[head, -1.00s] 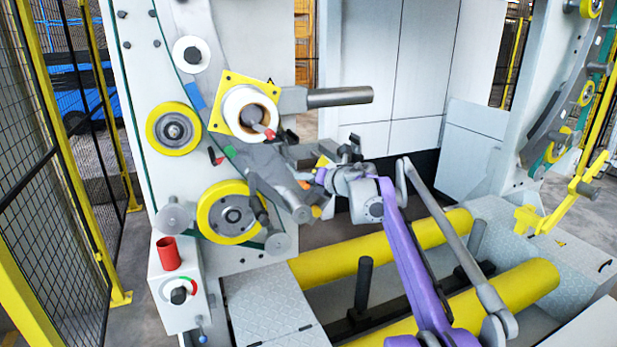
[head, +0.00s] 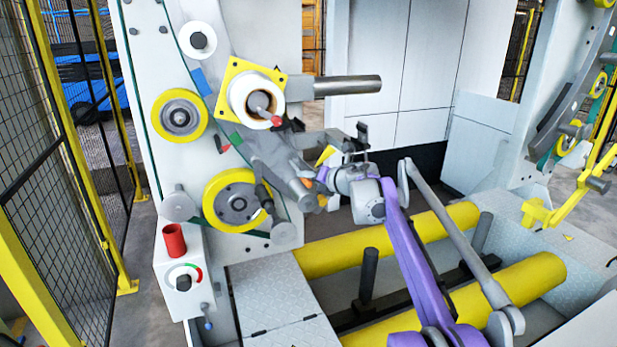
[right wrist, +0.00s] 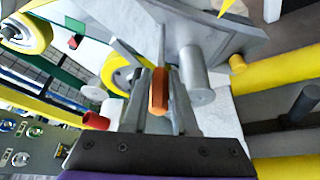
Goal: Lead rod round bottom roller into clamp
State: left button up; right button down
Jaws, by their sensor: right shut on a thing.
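My right gripper (head: 322,188) is beside the lower part of the machine's grey arm, right of the yellow bottom roller (head: 231,201). In the right wrist view the gripper (right wrist: 160,108) is shut on an orange piece (right wrist: 158,88), with a thin grey rod (right wrist: 161,45) rising behind it. The bottom roller also shows there in part (right wrist: 118,75), left of the fingers and partly covered. A grey cylinder (right wrist: 195,78) stands close to the right finger. I cannot clearly make out the clamp. My left gripper is not in view.
A white coil core (head: 256,99) on a yellow plate and an upper yellow roller (head: 179,115) sit above. A control box with a red cup (head: 174,240) stands lower left. Two long yellow rollers (head: 345,256) lie below. Mesh fencing (head: 75,190) bounds the left.

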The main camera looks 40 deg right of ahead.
dwell(0.3)
jog(key=w+a+f+b, duration=0.1)
jog(key=a+f+b, duration=0.2)
jog(key=f, duration=0.3)
jog(key=shift+w+a, duration=0.2)
jog(key=shift+a, duration=0.4)
dwell(0.5)
jog(key=shift+f, duration=0.1)
notch_tip(320, 180, down, 6)
jog(key=b, duration=0.3)
dwell(0.7)
dwell(0.4)
jog(key=shift+d, duration=0.1)
